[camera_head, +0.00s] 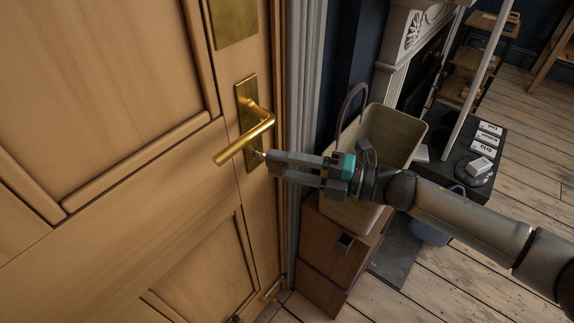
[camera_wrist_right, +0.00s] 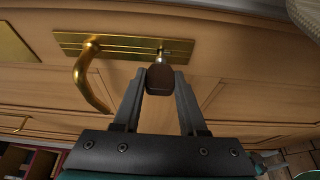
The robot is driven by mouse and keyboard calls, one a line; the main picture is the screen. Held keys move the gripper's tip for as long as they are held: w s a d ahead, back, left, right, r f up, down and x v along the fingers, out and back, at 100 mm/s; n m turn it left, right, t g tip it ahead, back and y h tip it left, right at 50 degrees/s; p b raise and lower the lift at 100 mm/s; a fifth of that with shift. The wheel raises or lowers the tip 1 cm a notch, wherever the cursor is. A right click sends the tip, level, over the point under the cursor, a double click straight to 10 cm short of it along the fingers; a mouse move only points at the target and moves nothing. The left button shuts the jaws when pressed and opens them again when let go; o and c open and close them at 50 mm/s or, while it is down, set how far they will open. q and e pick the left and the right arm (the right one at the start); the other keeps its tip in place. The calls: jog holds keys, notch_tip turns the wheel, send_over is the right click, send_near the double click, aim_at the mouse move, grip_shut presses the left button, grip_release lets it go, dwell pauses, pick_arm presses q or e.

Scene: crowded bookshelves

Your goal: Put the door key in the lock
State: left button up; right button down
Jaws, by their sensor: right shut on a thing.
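A wooden door (camera_head: 100,120) fills the left of the head view. A brass lock plate (camera_head: 248,90) with a lever handle (camera_head: 246,140) is on it, and the plate also shows in the wrist view (camera_wrist_right: 110,44). My right gripper (camera_head: 268,160) is shut on the door key, just below the handle. In the wrist view the key's dark brown head (camera_wrist_right: 160,80) is between the fingertips, with its metal shaft pointing at the plate's right end. The keyhole is hidden behind the key; I cannot tell how deep the shaft is. My left gripper is not in view.
A beige bin (camera_head: 395,130) stands on a brown wooden cabinet (camera_head: 330,255) right of the door frame, beneath my right arm. A dark slab (camera_head: 465,160) with small white items is further right. Bare floorboards (camera_head: 400,290) lie in front.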

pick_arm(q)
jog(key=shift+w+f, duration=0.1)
pick_arm(e)
jog(key=shift+w+a, duration=0.45)
jog(key=shift+a, duration=0.15)
jog(key=c, duration=0.8)
grip_release()
jog(key=o, duration=0.4)
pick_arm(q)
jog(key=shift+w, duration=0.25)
pick_arm(e)
jog(key=shift+d, duration=0.1)
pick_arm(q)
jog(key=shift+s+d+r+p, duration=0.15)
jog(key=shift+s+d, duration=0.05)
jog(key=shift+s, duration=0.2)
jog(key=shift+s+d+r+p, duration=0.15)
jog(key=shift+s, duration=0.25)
pick_arm(e)
jog(key=v, duration=1.5)
jog(key=shift+s+d, duration=0.1)
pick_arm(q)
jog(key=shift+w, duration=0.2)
